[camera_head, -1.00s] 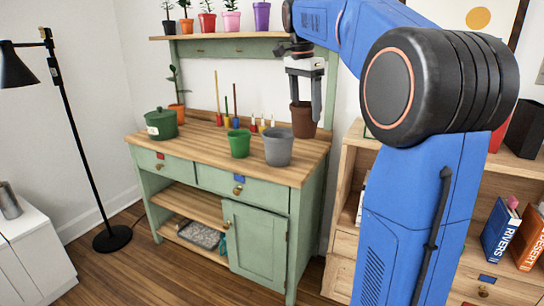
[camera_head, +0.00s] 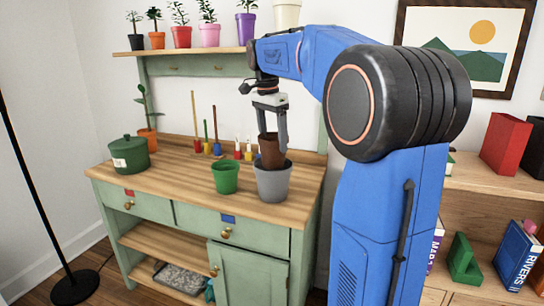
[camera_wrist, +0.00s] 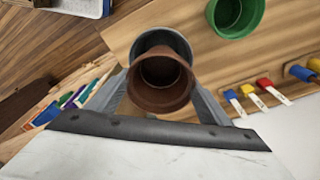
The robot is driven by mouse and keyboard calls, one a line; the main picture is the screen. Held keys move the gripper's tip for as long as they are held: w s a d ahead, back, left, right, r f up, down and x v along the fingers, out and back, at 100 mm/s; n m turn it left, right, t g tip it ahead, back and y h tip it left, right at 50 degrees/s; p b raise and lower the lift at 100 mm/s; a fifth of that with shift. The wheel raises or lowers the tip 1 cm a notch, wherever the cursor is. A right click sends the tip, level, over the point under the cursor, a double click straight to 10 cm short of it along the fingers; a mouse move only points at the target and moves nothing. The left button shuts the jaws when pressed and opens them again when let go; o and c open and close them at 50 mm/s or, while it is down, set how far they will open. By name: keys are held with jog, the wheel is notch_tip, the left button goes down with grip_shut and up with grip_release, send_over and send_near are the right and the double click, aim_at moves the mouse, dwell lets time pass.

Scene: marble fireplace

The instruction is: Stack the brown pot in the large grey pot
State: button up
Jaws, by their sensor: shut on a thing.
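The brown pot (camera_head: 271,154) is held between the fingers of my gripper (camera_head: 274,141), slightly tilted. In the head view its lower end overlaps the back rim of the large grey pot (camera_head: 272,184), which stands upright on the wooden worktop. The wrist view shows the brown pot (camera_wrist: 160,96) from above, its open mouth facing the camera. The grey pot's rim (camera_wrist: 158,34) shows behind it, mostly covered. Whether the brown pot's base is inside the grey pot or just above it cannot be told for sure.
A green pot (camera_head: 225,178) stands close to the grey pot's left. A lidded green pot (camera_head: 129,155) is farther left on the worktop (camera_head: 170,180). Several small tools (camera_head: 217,147) stand at the back. A shelf (camera_head: 190,51) with potted plants is above.

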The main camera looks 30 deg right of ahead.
aim_at(273, 155)
jog(key=shift+f, duration=2.25)
jog(key=shift+c, duration=0.2)
jog(key=shift+f, duration=0.6)
jog(key=o, duration=1.5)
jog(key=r, duration=0.4)
jog(key=a+r, duration=0.1)
jog(key=r, duration=0.8)
jog(key=shift+a+r, duration=0.1)
jog(key=shift+a, duration=0.15)
jog(key=shift+s, duration=0.1)
